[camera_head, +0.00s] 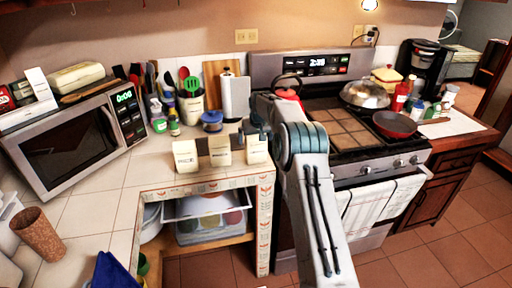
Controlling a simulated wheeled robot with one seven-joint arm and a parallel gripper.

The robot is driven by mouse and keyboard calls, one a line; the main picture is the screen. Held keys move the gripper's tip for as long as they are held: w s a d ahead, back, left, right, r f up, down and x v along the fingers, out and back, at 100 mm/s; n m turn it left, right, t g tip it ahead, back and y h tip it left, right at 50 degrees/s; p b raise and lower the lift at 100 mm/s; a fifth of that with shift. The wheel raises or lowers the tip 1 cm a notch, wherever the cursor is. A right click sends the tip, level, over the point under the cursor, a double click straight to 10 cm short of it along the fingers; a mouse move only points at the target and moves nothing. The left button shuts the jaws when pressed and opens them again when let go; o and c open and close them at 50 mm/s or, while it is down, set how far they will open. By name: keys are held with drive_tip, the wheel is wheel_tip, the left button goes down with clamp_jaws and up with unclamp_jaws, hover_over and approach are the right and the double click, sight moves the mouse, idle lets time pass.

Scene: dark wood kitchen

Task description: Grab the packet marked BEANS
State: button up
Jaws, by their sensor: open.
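Three small cream packets with dark printed labels stand in a row near the counter's front edge: a left packet (186,156), a middle packet (220,151) and a right packet (257,150). The print is too small to read, so I cannot tell which one is marked BEANS. My gripper (249,131) is open, at the upper left of my arm, just above and behind the right packet in the picture. My arm hides part of the counter and stove. I cannot tell whether the fingers touch a packet.
A microwave (76,143) stands at the left. Behind the packets are a blue-lidded jar (212,121), a utensil crock (192,105) and a paper towel roll (235,96). The stove (345,125) is at the right. The tiled counter left of the packets (140,170) is clear.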

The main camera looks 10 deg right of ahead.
drive_tip(key=shift+p+x, duration=0.4)
drive_tip(key=shift+x, duration=1.3)
drive_tip(key=shift+s, duration=0.1)
drive_tip(key=c, duration=1.2)
drive_tip(key=shift+r, duration=0.1)
